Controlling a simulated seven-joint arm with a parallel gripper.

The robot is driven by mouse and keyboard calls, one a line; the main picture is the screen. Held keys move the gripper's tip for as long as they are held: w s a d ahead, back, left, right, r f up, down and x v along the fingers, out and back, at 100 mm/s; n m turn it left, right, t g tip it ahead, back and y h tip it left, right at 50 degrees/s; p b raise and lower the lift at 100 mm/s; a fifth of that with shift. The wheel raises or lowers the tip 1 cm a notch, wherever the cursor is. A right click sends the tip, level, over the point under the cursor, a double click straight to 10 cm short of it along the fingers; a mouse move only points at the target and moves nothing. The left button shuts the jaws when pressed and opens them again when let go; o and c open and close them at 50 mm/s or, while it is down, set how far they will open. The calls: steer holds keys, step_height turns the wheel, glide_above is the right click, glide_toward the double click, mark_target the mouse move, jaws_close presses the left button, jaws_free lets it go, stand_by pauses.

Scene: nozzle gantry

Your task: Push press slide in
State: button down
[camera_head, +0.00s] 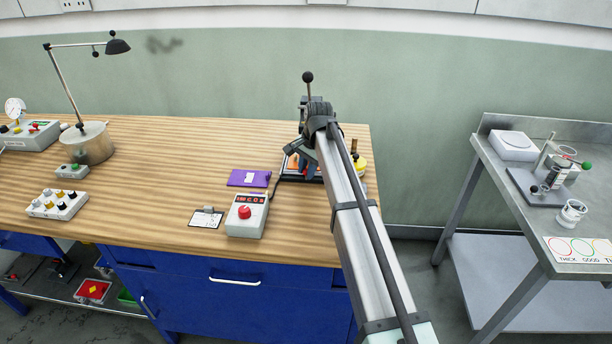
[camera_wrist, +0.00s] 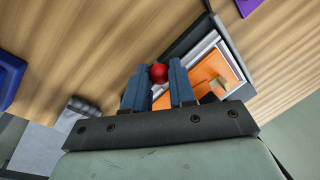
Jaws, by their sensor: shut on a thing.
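My gripper (camera_wrist: 160,84) is at the near side of the press, with its two blue fingers shut on a red ball knob (camera_wrist: 158,73). In the wrist view the knob sits between the fingertips. Just right of it, an orange plate (camera_wrist: 206,72) with a small tan block (camera_wrist: 218,86) lies in a pale tray-like frame with a dark edge, which seems to be the press slide. In the head view the press, with a black ball lever (camera_head: 308,77), stands at the table's back right. My arm hides much of the press and slide there. How far the slide is out is unclear.
Left of the press on the wooden table (camera_head: 150,180) are a purple pad (camera_head: 249,178), a red-button box (camera_head: 247,214) and a clipboard (camera_head: 206,217). A yellow round thing (camera_head: 360,163) sits right of my arm. A metal side table (camera_head: 590,210) stands right, across a gap.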

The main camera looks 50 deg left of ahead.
steer(key=shift+w+a, duration=0.2)
steer(key=c, duration=1.2)
jaws_free()
steer(key=shift+c, duration=0.2)
steer(key=o, duration=0.3)
step_height(320, 180, up, 14)
steer(key=d, duration=0.2)
steer(key=shift+w+d+f, duration=0.2)
steer(key=shift+d+f, duration=0.05)
steer(key=shift+d, duration=0.1)
